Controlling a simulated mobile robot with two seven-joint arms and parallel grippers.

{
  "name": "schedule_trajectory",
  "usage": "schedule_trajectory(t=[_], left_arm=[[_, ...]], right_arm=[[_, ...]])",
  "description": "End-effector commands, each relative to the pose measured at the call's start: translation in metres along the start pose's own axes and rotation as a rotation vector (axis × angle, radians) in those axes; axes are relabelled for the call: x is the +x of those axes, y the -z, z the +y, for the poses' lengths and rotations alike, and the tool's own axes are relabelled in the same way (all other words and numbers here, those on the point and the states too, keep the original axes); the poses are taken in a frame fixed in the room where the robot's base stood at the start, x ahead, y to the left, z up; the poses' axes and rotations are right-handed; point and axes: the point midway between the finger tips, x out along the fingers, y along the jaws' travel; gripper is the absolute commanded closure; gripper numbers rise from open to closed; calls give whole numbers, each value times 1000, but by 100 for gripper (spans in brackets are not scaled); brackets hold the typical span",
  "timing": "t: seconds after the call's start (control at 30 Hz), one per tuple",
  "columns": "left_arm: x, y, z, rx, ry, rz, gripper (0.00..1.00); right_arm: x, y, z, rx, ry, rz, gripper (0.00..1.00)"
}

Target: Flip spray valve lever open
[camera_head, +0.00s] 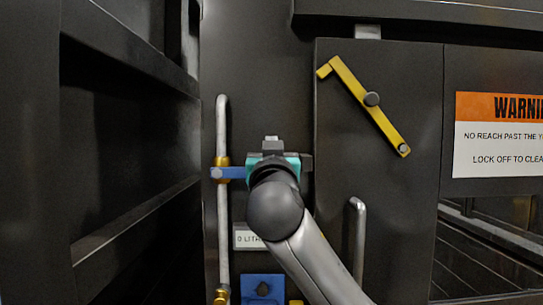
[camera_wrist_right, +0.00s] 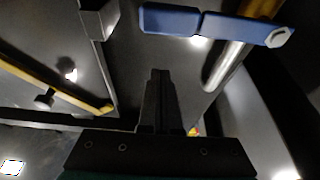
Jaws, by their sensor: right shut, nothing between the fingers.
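The spray valve is a brass body (camera_head: 222,168) on a vertical grey pipe (camera_head: 223,125) in the head view. Its blue lever (camera_head: 232,173) points sideways to the right, roughly square to the pipe, and its far end is hidden behind my right gripper (camera_head: 273,162). In the right wrist view the blue lever (camera_wrist_right: 215,25) crosses the top, with a hex nut at its right end near the pipe (camera_wrist_right: 228,65). My right gripper (camera_wrist_right: 160,74) is shut and empty, its tips apart from the lever in the picture. The depth gap cannot be told. My left gripper is not in view.
A yellow bar latch (camera_head: 372,99) lies diagonally across the dark door at upper right. A grey handle (camera_head: 358,240) stands below it. A warning sign (camera_head: 500,135) is at the right. A small litre label (camera_head: 248,239) and a blue plate (camera_head: 263,288) sit below the lever.

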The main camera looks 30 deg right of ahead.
Motion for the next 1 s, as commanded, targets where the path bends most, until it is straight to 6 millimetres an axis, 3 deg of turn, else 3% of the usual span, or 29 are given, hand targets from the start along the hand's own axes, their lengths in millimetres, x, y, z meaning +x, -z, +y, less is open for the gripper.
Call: schedule_trajectory(t=[0.03,0.33,1.0], left_arm=[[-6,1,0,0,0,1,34],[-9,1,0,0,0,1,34],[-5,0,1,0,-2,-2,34]], right_arm=[[9,1,1,-3,-2,-2,100],[-7,-33,0,-2,2,-3,100],[-8,-41,-1,21,-5,-2,100]])
